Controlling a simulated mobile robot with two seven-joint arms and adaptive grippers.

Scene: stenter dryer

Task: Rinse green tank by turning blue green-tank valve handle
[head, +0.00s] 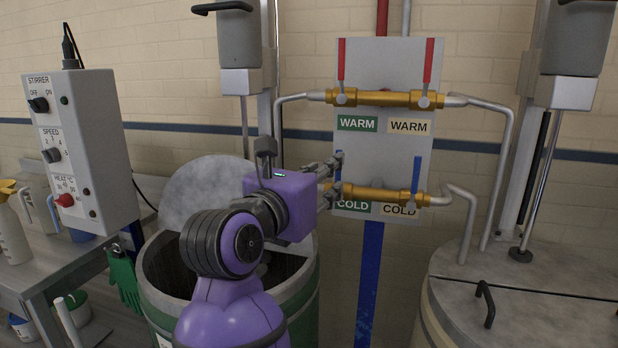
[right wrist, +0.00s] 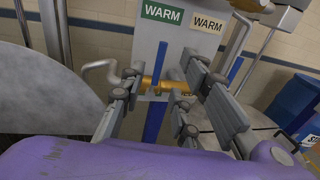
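The green tank (head: 300,290) stands open behind my purple right arm in the head view, its grey lid raised. The blue green-tank valve handle (right wrist: 160,62) points up from the brass COLD pipe (head: 375,196), above the green COLD label (head: 352,206). My right gripper (head: 331,178) is in front of this handle. In the right wrist view, my right gripper (right wrist: 160,90) is open, with fingers apart on either side of the handle. Contact cannot be told. In the head view the fingers partly hide the handle. My left gripper is not in view.
A second blue handle (head: 416,173) stands upright to the right. Red handles (head: 341,60) sit on the WARM pipe above. A grey stirrer control box (head: 75,145) is at left. A closed tank with a grey lid (head: 540,275) is at right.

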